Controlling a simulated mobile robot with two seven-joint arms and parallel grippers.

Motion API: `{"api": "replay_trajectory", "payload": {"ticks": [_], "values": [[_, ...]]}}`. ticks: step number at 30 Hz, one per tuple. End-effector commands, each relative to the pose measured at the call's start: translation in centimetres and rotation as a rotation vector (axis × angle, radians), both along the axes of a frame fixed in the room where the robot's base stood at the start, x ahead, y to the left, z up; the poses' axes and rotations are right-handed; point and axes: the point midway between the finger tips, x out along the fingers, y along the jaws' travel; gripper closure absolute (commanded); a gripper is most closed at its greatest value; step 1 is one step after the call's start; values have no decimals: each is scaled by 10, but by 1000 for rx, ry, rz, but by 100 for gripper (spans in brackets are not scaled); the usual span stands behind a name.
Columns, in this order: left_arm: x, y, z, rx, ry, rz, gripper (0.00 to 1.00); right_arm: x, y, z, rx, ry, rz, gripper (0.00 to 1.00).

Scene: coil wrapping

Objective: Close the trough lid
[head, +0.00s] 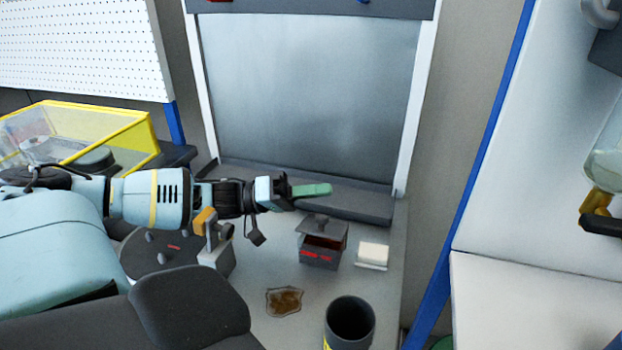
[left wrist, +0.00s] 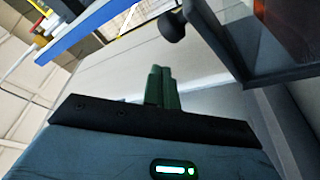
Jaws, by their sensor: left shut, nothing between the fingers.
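The trough is a small dark grey box (head: 318,259) with a red label on its front and a reddish-brown inside. Its grey lid (head: 311,227) stands tilted open at the back, with a knob on its far face. In the left wrist view the lid (left wrist: 222,45) shows nearly edge-on, its dark round knob (left wrist: 174,26) sticking out to the left. My left gripper (head: 316,190) has green fingers, shut and empty, behind and above the lid. The fingers (left wrist: 159,82) also show in the left wrist view, apart from the lid.
A white block on a small tray (head: 372,256) sits right of the trough. A dark cylinder (head: 349,318) and a brown patch (head: 284,301) lie in front. A grey stand with an orange top (head: 216,250) is left. A grey ledge (head: 355,207) runs behind.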

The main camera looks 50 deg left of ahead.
Motion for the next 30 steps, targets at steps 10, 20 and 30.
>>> {"api": "replay_trajectory", "payload": {"ticks": [10, 20, 30], "values": [[-14, -7, -1, 91, -168, 1, 100, 4, -4, 15, -7, -15, 2, 64], [-19, -10, -5, 90, -164, 0, 100, 6, -4, 21, -6, -21, 1, 64], [-19, -10, -6, 90, -163, 0, 100, 4, -3, 21, -7, -18, 2, 64]]}}
